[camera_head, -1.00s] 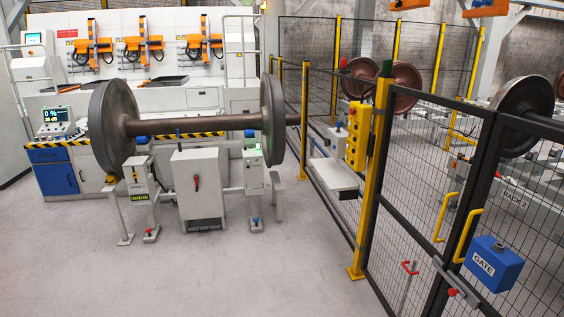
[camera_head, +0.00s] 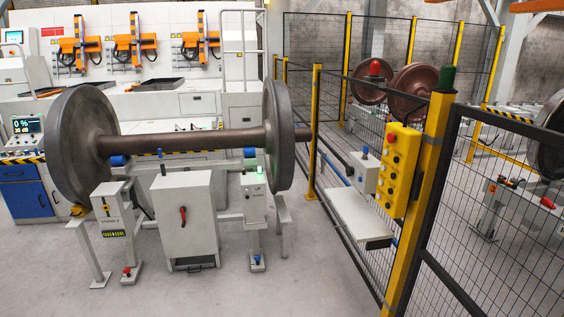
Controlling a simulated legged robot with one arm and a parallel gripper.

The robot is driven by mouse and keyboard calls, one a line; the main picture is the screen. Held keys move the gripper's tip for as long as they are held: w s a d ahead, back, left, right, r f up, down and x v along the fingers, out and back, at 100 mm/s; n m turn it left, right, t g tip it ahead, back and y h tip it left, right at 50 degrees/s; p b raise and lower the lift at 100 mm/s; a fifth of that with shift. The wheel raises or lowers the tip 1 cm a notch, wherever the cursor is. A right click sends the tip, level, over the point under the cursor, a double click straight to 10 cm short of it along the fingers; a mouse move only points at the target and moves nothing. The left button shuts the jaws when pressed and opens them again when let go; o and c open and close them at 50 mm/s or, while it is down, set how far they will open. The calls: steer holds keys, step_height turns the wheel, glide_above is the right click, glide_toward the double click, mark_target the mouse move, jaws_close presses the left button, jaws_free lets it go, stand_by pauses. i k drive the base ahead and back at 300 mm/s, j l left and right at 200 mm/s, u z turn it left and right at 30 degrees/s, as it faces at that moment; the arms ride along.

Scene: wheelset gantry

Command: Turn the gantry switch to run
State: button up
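A yellow control box (camera_head: 398,170) with several red and dark knobs or buttons hangs on the yellow fence post (camera_head: 422,190) right of centre. A light grey cabinet (camera_head: 184,225) with a red lever handle (camera_head: 183,216) stands upright below the wheelset (camera_head: 180,143). I cannot tell which of these carries the gantry switch; no label for it is readable. The red handle looks close to upright, slightly tilted. My gripper is not in view.
A grey shelf (camera_head: 347,216) juts out beside the fence, left of the control box. A dark mesh fence (camera_head: 510,215) closes off the right. A desk with a screen (camera_head: 27,125) stands at the far left. The floor (camera_head: 290,290) in front is clear.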

mark_target(349, 170)
steer(key=i+z, duration=0.1)
steer(key=i, duration=0.8)
steer(key=i+j+z, duration=0.1)
steer(key=i, duration=0.8)
steer(key=i+j+z, duration=0.25)
steer(key=i+z, duration=0.15)
steer(key=i, duration=0.15)
steer(key=i+j+z, duration=0.4)
steer(key=i+j, duration=0.05)
steer(key=i, duration=0.1)
